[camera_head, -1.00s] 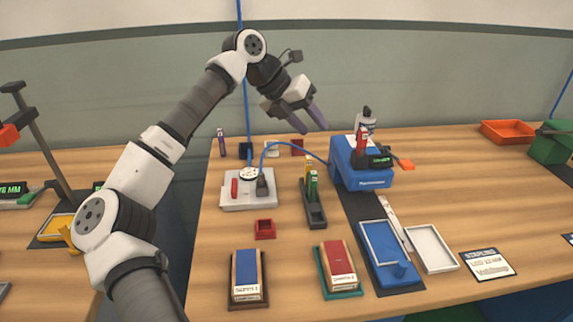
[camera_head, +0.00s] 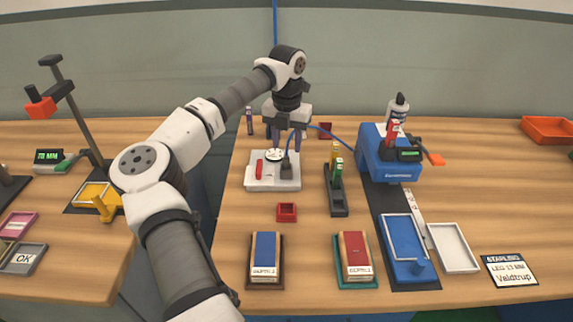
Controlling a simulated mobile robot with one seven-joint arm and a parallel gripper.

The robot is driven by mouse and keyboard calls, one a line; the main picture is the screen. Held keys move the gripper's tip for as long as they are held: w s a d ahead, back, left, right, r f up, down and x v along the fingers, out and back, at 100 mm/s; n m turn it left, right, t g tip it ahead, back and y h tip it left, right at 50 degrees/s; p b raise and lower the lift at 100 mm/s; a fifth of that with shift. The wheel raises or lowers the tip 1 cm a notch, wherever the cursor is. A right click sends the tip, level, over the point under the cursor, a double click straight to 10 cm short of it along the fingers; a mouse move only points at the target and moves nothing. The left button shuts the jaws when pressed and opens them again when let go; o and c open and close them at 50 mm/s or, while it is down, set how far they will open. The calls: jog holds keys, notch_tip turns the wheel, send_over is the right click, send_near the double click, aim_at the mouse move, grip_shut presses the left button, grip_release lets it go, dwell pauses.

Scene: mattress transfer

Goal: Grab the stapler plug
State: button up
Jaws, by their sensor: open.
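The blue stapler (camera_head: 388,165) stands at the back right of the middle table, with a blue cable (camera_head: 330,133) running left from it. A dark plug (camera_head: 287,170), which looks like the stapler plug, sits upright on a pale grey block (camera_head: 262,184) beside a white round socket (camera_head: 274,155) and a red switch (camera_head: 259,169). My gripper (camera_head: 286,142) points down, open, with its fingers apart, over the back of the block and close to the plug. I cannot tell whether the fingers touch the cable. Nothing shows between the fingers except part of the cable.
A dark stand (camera_head: 338,203) with green and yellow sticks is right of the block. A small red box (camera_head: 287,212) lies in front. A blue tray (camera_head: 405,270) and a white tray (camera_head: 454,248) lie at the front right. A gap separates the left table.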

aim_at(287, 156)
notch_tip(287, 156, down, 5)
jog(key=shift+s+f+p, duration=0.1)
jog(key=shift+p, duration=0.8)
jog(key=shift+c, duration=0.4)
grip_shut()
